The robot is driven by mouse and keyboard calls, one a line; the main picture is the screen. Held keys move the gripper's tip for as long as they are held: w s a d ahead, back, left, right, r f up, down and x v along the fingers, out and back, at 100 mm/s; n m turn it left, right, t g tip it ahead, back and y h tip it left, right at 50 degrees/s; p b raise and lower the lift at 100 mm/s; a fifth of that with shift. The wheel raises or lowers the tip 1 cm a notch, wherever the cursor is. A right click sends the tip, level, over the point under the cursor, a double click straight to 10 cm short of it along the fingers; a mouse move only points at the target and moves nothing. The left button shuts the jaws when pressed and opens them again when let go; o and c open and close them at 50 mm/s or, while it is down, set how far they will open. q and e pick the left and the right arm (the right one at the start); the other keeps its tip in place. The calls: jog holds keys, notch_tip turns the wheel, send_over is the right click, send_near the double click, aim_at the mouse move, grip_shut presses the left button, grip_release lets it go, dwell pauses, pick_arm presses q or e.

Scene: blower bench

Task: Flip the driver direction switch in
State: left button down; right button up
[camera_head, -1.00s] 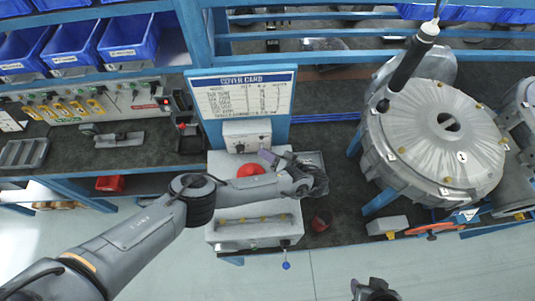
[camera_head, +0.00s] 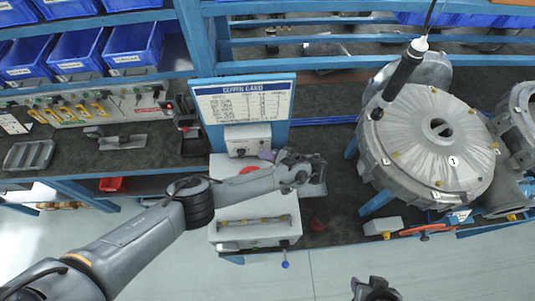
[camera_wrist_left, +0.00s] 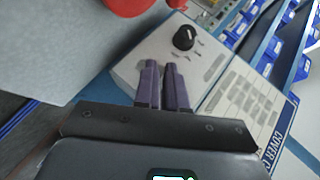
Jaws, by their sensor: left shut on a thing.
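The white control box (camera_head: 247,137) stands under the cover card. In the left wrist view the same box (camera_wrist_left: 207,45) shows a black knob (camera_wrist_left: 184,38) and small markings. My left gripper (camera_head: 267,155) is at the front of this box. In the left wrist view its two purple fingers (camera_wrist_left: 162,66) are nearly together, with their tips at the box face below the knob. They are shut on a small part there, apparently the direction switch, which the fingertips hide. The black driver (camera_head: 401,80) hangs upright-tilted at the right. My right gripper (camera_head: 375,290) is at the bottom edge, its jaws unclear.
The cover card (camera_head: 243,103) stands behind the box. A red dome (camera_head: 249,170) is partly behind my left arm; it also shows in the left wrist view (camera_wrist_left: 128,5). A large round blower housing (camera_head: 437,140) fills the right. Blue bins (camera_head: 132,46) line the upper left.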

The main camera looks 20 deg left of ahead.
pick_arm(q)
jog(key=shift+w+a+r+m+g+h+p, duration=0.1)
jog(key=shift+w+r+m+g+h+p, duration=0.15)
jog(key=shift+r+m+g+h+p, duration=0.7)
jog(key=shift+f+g+b, duration=0.25)
jog(key=shift+b, duration=0.05)
jog(key=c, duration=1.2)
grip_release()
